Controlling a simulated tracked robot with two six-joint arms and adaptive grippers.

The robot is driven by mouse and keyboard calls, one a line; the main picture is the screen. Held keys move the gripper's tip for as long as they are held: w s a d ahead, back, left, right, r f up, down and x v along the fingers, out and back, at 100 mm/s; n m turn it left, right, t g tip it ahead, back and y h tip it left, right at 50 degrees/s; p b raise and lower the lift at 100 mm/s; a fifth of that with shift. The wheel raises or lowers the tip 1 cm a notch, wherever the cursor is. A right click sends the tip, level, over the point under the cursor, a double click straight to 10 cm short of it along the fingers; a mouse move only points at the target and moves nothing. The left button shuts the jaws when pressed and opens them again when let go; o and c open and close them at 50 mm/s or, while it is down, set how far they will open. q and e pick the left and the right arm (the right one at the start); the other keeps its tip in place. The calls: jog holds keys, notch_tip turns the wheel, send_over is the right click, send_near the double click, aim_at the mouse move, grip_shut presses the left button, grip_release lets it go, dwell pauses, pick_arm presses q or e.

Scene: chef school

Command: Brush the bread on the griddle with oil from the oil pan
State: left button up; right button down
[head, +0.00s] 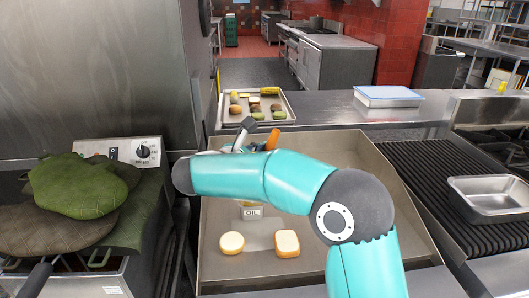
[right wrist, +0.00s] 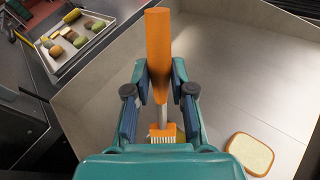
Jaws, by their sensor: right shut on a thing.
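My right gripper (head: 254,138) is shut on an orange-handled brush (head: 272,139) over the griddle. In the right wrist view the brush (right wrist: 158,50) stands between the fingers (right wrist: 160,92), with its pale bristles (right wrist: 162,138) pointing down. The small oil pan (head: 251,211), labelled OIL, is on the griddle (head: 330,265), partly hidden by my right arm. A round bread piece (head: 231,243) and a squarer slice (head: 287,243) lie in front of it. One slice (right wrist: 250,155) shows at lower right in the right wrist view. Whether the bristles touch the oil is unclear. My left gripper is not in view.
A tray (head: 284,118) of vegetables and buns stands behind the griddle. A blue-lidded container (head: 388,96) is on the back counter. An empty metal pan (head: 490,195) sits on the ribbed grill at right. The griddle has raised walls.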

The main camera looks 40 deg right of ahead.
jog(key=shift+f, duration=0.35)
dwell(0.3)
jog(key=shift+f, duration=0.15)
dwell(1.3)
notch_tip(320, 180, up, 7)
jog(key=p, duration=0.7)
dwell(1.0)
